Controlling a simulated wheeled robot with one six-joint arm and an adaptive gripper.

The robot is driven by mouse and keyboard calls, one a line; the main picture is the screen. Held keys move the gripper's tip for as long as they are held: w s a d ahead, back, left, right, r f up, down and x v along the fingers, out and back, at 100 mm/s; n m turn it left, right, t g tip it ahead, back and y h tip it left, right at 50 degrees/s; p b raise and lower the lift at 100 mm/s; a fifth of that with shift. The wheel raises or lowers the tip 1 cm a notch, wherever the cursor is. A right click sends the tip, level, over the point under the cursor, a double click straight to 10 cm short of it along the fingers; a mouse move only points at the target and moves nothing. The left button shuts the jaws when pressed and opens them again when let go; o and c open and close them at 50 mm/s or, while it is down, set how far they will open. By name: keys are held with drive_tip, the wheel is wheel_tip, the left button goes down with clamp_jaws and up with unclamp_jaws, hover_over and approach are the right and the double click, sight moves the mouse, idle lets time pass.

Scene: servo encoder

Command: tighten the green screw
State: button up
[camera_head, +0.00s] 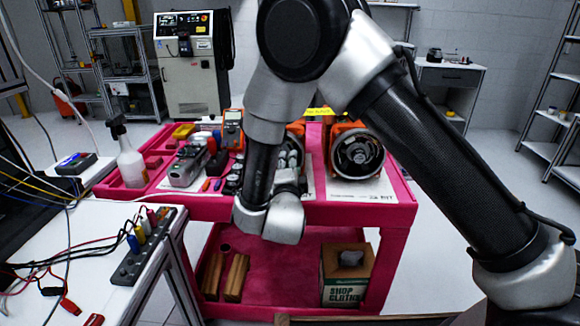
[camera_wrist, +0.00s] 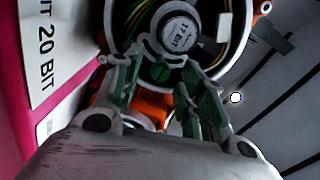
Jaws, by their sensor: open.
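A green screw (camera_wrist: 159,72) shows in the wrist view at the lower rim of the round encoder opening. The open encoder (camera_wrist: 178,35) has a grey round hub with wires around it, set in an orange servo housing (camera_wrist: 150,104). My gripper (camera_wrist: 163,66) is open, with its fingers to either side of the screw in that view. I cannot tell whether the fingertips touch anything. In the head view two orange servos stand on the pink cart, the right one (camera_head: 357,153) in plain sight and the left one (camera_head: 296,130) partly behind my arm. The arm hides my fingers there.
The pink cart (camera_head: 398,215) carries tools, a multimeter (camera_head: 232,130) and a spray bottle (camera_head: 127,158). A box of shop cloths (camera_head: 346,277) sits on its lower shelf. A white table with a power strip (camera_head: 142,250) and cables stands at left. The floor at right is clear.

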drive_tip(key=s, duration=1.2)
drive_tip(key=shift+a, duration=0.2)
